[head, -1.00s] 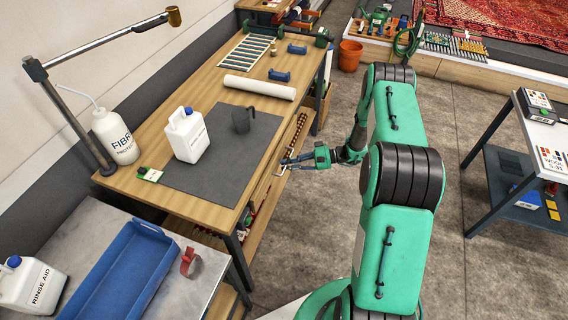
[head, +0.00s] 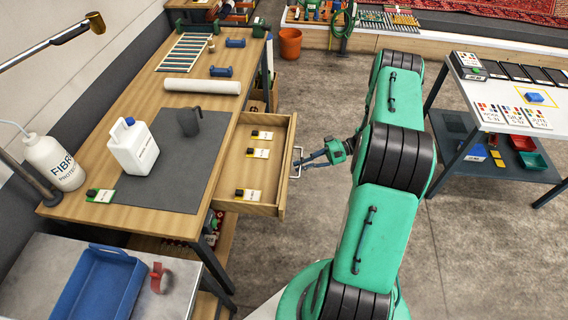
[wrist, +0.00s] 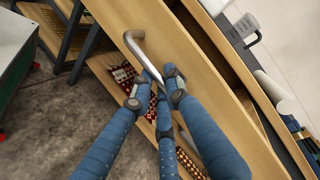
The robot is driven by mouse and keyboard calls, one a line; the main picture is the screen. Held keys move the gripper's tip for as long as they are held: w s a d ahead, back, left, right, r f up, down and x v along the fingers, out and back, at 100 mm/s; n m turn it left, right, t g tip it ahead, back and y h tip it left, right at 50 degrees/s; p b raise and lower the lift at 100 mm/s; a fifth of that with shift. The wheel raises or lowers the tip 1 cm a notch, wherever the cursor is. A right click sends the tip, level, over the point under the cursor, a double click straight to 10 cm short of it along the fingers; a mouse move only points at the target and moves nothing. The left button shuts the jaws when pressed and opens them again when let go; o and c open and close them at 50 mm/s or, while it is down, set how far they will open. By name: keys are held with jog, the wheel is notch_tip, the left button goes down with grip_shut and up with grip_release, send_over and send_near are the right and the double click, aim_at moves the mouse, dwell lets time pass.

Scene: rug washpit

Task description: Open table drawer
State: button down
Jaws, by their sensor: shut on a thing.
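The table drawer (head: 236,175) is pulled well out from the wooden table (head: 180,98) in the head view. Several small labelled samples (head: 258,153) lie inside it. A metal bar handle (head: 297,162) is on its front; the handle also shows in the wrist view (wrist: 143,55). My gripper (head: 303,162) is shut on the handle, coming from the right side. In the wrist view, its blue fingers (wrist: 158,90) close around the lower part of the handle, in front of the wooden drawer front (wrist: 190,75).
A white jug (head: 133,146) and a dark grey mug (head: 186,122) stand on the grey mat on the table. A white-topped cart (head: 495,95) stands at the right. An orange bucket (head: 290,43) is at the back.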

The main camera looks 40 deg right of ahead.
jog(key=shift+s+d, duration=1.2)
jog(key=shift+d, duration=0.05)
jog(key=c, duration=1.7)
grip_release()
jog(key=v, duration=1.2)
